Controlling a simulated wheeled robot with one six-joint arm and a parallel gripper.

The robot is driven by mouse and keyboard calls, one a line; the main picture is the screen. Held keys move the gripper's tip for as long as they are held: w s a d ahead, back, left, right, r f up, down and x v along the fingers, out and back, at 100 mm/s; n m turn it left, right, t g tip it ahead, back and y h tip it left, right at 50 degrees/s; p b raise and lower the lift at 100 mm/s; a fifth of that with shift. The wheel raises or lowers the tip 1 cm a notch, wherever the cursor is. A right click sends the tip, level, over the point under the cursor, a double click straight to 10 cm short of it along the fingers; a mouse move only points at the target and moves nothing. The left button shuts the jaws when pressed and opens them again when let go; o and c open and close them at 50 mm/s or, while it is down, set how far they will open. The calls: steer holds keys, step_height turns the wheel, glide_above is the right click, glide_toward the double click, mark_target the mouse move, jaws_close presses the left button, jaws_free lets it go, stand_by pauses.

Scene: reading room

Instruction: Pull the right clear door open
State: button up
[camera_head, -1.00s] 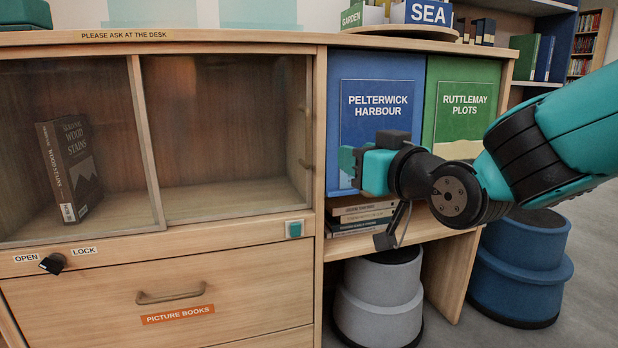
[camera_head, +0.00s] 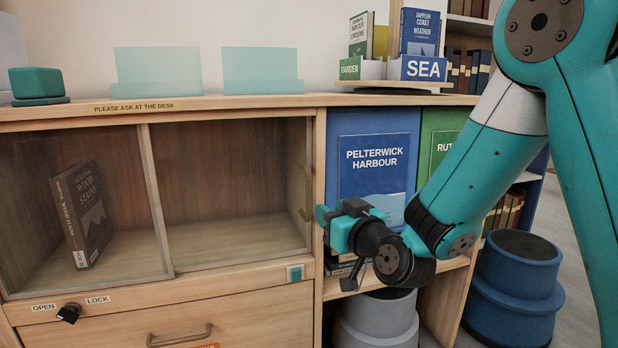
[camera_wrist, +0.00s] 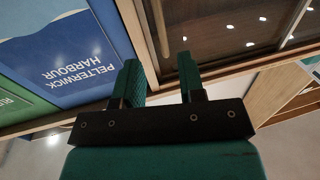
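The right clear door (camera_head: 235,190) is a see-through pane in the wooden cabinet, with an empty compartment behind it. It looks shut. A small handle (camera_head: 304,214) sits near its right edge, partly hard to make out. My gripper (camera_head: 322,215) is just right of that handle, in front of the wooden upright. In the wrist view my gripper (camera_wrist: 162,80) is open, its two teal fingers apart with nothing clearly between them. The clear door (camera_wrist: 225,25) shows there beyond the right finger. I cannot tell whether a finger touches the handle.
The left clear door (camera_head: 30,205) has a dark book (camera_head: 82,215) behind it. A blue poster panel (camera_head: 375,150) stands right of the upright; stools (camera_head: 515,285) stand on the floor.

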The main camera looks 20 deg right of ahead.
mark_target(309, 197)
steer(key=w+p, duration=0.2)
steer(key=w, duration=0.1)
steer(key=w+a+p, duration=0.1)
steer(key=w+p, duration=0.3)
steer(key=w, duration=0.1)
steer(key=shift+w+a+r, duration=0.1)
steer(key=shift+w+a, duration=0.25)
steer(key=shift+a, duration=0.05)
steer(key=shift+w+a, duration=0.1)
steer(key=shift+w, duration=0.45)
jaws_close()
